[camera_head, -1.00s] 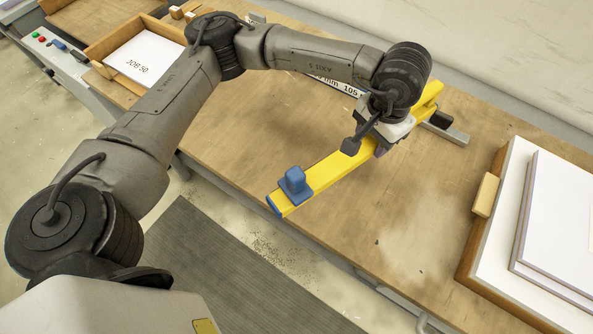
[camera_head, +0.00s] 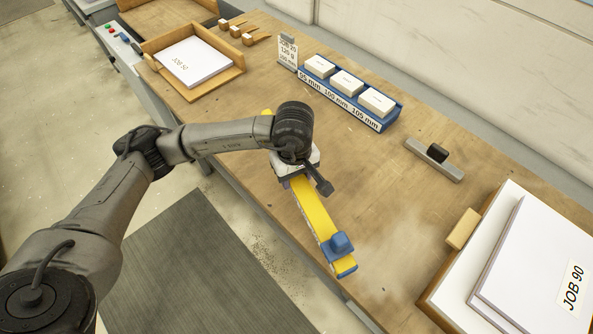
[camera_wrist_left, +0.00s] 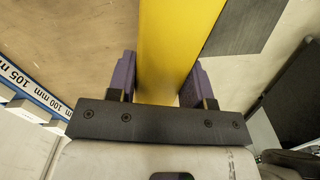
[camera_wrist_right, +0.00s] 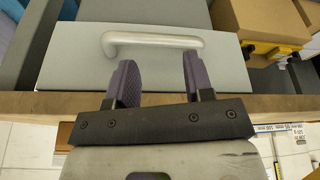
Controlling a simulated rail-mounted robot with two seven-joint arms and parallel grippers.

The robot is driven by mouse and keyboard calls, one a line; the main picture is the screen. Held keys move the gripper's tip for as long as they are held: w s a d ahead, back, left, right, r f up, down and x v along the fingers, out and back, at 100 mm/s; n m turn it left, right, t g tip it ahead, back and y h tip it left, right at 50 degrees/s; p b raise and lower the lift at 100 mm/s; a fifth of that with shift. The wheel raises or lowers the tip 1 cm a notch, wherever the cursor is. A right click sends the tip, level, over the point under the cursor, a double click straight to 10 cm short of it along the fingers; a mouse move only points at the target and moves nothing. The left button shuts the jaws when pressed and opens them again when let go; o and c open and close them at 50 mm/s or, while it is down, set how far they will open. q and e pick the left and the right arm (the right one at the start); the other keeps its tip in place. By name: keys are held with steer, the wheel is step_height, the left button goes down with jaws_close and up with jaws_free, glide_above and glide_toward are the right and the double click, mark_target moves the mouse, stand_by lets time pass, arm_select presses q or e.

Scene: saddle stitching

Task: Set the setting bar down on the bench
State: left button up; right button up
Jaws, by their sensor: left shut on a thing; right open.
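The setting bar (camera_head: 313,212) is a long yellow bar with a blue block and a blue tip at its lower right end. My left gripper (camera_head: 296,176) is shut around its width, near the front of the bench (camera_head: 240,130). The left wrist view shows the yellow bar (camera_wrist_left: 180,40) between both purple finger pads. The bar's far end partly shows behind my wrist. I cannot tell whether its underside touches the bench. My right gripper (camera_wrist_right: 155,82) is open and empty, facing a drawer front with a pale handle (camera_wrist_right: 150,42).
A blue rack (camera_head: 350,100) with white blocks stands at the back. A grey metal bar with a black knob (camera_head: 435,160) lies right of it. A paper tray (camera_head: 165,85) is at the left, a white paper stack (camera_head: 540,260) at the right. Bare bench lies between.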

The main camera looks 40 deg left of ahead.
arm_select(q)
steer(key=a+n, duration=0.1)
steer(key=s+f+n, duration=0.1)
steer(key=n, duration=0.1)
steer(key=shift+a, duration=0.4)
steer(key=shift+n, duration=0.4)
steer(key=w+a+f, duration=0.2)
steer(key=w, duration=0.1)
steer(key=w+a+f, duration=0.2)
steer(key=w, duration=0.1)
steer(key=w+a+f, duration=0.2)
steer(key=w+f, duration=0.1)
steer(key=shift+w+a, duration=0.15)
steer(key=shift+a, duration=0.25)
steer(key=shift+f, duration=2.05)
steer(key=shift+f+b, duration=0.2)
steer(key=shift+b, duration=0.1)
steer(key=o, duration=1.3)
steer(key=shift+o, duration=0.2)
steer(key=shift+r, duration=0.1)
